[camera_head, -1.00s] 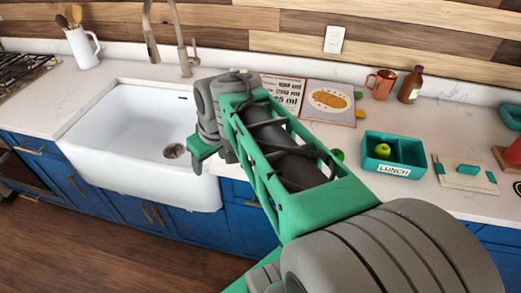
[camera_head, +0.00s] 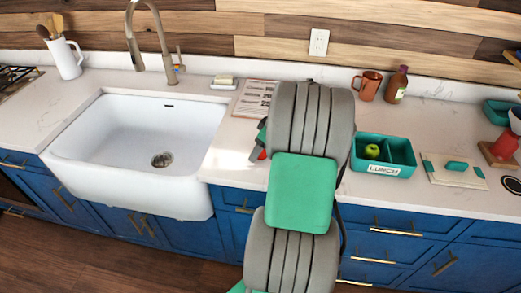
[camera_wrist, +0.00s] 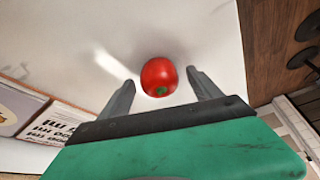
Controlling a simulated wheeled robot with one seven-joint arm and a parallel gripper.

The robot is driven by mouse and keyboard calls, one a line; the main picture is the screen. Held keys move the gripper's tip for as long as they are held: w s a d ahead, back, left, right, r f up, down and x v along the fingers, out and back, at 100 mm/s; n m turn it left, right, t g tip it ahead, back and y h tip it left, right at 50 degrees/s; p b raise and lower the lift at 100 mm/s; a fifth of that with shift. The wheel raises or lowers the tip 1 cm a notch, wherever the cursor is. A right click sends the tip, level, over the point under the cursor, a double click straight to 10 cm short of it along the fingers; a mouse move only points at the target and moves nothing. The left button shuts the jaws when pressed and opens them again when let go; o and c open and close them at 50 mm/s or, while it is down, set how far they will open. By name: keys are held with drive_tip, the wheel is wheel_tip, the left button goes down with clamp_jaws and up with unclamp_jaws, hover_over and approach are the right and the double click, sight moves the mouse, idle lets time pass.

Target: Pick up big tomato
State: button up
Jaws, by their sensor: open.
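A red tomato (camera_wrist: 159,77) with a small green stem lies on the white countertop in the wrist view. It sits just beyond and between the two fingers of my gripper (camera_wrist: 160,88), which is open and empty. In the head view my arm covers most of the tomato. Only a small red bit of it (camera_head: 262,155) shows beside part of my gripper (camera_head: 261,138).
A teal lunch box (camera_head: 408,172) holding a green apple (camera_head: 372,151) stands right of my arm. A printed sheet (camera_head: 254,98), a copper mug (camera_head: 368,86) and a brown bottle (camera_head: 396,85) are behind. The white sink (camera_head: 140,130) is left.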

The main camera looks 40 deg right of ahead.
drive_tip(key=c, duration=1.4)
drive_tip(key=shift+c, duration=0.3)
drive_tip(key=shift+r, duration=0.15)
